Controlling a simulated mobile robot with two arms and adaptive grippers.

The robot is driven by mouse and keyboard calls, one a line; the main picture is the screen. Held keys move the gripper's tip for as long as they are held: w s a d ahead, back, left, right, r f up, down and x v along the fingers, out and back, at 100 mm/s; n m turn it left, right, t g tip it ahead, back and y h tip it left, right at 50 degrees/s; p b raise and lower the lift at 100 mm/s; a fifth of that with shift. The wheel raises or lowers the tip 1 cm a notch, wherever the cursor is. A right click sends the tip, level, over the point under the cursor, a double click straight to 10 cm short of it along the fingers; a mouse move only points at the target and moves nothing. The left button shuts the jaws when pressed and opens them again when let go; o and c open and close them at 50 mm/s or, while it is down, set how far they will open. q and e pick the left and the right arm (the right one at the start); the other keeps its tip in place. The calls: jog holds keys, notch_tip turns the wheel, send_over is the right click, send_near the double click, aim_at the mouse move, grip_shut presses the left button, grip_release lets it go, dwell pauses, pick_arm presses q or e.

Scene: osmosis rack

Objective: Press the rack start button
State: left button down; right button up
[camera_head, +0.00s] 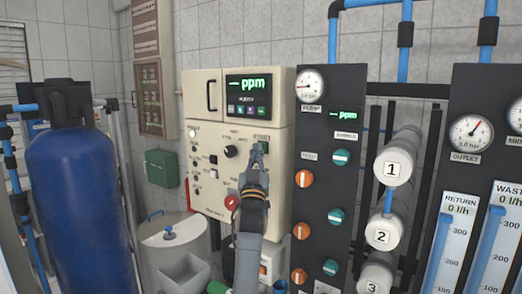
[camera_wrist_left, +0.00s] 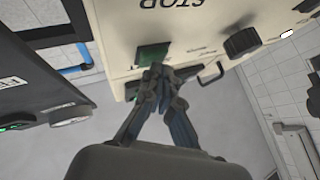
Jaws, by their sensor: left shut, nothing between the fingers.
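The cream control panel (camera_head: 215,165) stands mid-view with a lit ppm display above. The green square button (camera_head: 266,146), likely the start button, is at its right side, partly hidden behind my left gripper. It also shows in the left wrist view (camera_wrist_left: 152,54), just beyond the fingertips. My left gripper (camera_head: 257,148) is shut and empty, its fingertips close in front of the panel by the button; I cannot tell if they touch it. The gripper also shows in the wrist view (camera_wrist_left: 158,72). My right gripper is not in view.
A red button (camera_head: 232,202) sits lower on the panel, near my left wrist. A black selector knob (camera_head: 230,151) is left of the fingertips. The dark valve panel (camera_head: 322,235) stands close on the right. A blue tank (camera_head: 75,205) stands at left.

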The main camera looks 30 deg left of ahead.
pick_arm(q)
jog(key=shift+w, duration=0.25)
jog(key=shift+s, duration=0.2)
dwell(0.4)
jog(key=shift+s+p, duration=0.35)
jog(key=shift+s, duration=0.35)
jog(key=s+p, duration=0.2)
jog(key=s, duration=0.3)
jog(key=shift+a+p, duration=0.2)
jog(key=shift+p, duration=0.2)
